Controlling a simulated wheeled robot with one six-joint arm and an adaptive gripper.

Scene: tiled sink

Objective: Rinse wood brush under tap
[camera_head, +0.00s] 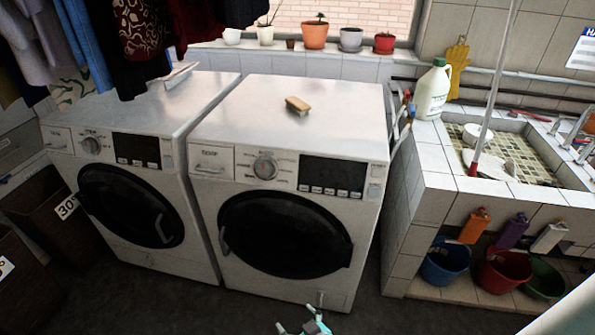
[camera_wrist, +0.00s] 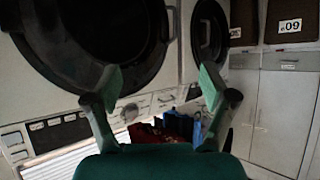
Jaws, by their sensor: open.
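A small wood brush (camera_head: 297,104) lies on top of the right-hand washing machine (camera_head: 340,98). The tiled sink (camera_head: 538,172) is at the right, with metal tap parts (camera_head: 585,130) at its far right edge, partly cut off by the frame. My gripper (camera_head: 300,322) is at the bottom edge of the head view, low in front of the right-hand machine and well apart from the brush. In the wrist view my gripper (camera_wrist: 160,82) has its two green fingers spread with nothing held between them. The brush is not seen in the wrist view.
A white jug (camera_head: 433,90) stands on the sink's corner, and a pole (camera_head: 492,85) rises from the sink area. Bottles and coloured buckets (camera_head: 445,265) are below. Clothes (camera_head: 140,35) hang over the left machine (camera_head: 135,95). The right machine's top is otherwise clear.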

